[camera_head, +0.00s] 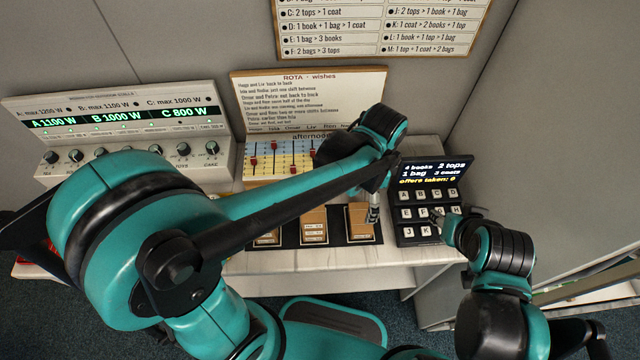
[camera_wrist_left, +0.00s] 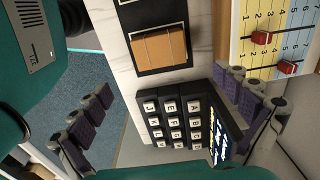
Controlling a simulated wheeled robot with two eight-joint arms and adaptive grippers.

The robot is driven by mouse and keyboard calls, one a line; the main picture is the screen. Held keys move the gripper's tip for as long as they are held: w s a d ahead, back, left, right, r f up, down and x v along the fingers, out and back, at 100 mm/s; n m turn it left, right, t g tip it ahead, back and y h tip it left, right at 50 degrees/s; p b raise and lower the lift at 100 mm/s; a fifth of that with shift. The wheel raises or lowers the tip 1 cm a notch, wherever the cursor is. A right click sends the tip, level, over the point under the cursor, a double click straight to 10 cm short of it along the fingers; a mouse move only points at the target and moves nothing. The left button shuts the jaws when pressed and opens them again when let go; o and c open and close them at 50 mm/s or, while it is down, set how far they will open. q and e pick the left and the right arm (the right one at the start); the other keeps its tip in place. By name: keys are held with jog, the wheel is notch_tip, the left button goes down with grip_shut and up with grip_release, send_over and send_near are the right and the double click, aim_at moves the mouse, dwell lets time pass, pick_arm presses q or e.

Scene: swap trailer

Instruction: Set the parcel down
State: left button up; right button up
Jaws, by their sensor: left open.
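Brown parcels stand in a row on a black base on the white bench; the right-hand parcel (camera_head: 360,226), the middle parcel (camera_head: 313,226) and a left one (camera_head: 266,240) show in the head view, partly behind my left arm. A single parcel (camera_wrist_left: 162,48) on a dark pad also shows in the left wrist view. My left gripper (camera_head: 374,205) hangs over the right-hand parcel's right edge. In the wrist view its padded fingers stand wide apart with nothing between them. My right gripper (camera_head: 446,222) is at the keypad's right side; its jaws are too small to read.
A black keypad with a lit display (camera_head: 430,172) stands right of the parcels. A slider board (camera_head: 268,160) and a console with power readouts and knobs (camera_head: 120,125) stand at the back. Notice boards (camera_head: 310,90) hang behind. The bench front strip (camera_head: 330,257) is clear.

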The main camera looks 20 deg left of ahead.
pick_arm(q)
jog(key=s+a+r+n+t, duration=0.2)
jog(key=a+r+n+t, duration=0.1)
jog(key=a+n, duration=0.4)
jog(key=s+a+r+n+t, duration=0.3)
jog(key=a+n, duration=0.4)
jog(key=a, duration=0.3)
jog(key=shift+a+r+t, duration=0.35)
jog(key=shift+r+t, duration=0.05)
jog(key=shift+t, duration=0.2)
jog(key=shift+s+f+b, duration=0.1)
jog(key=shift+f+b, duration=0.5)
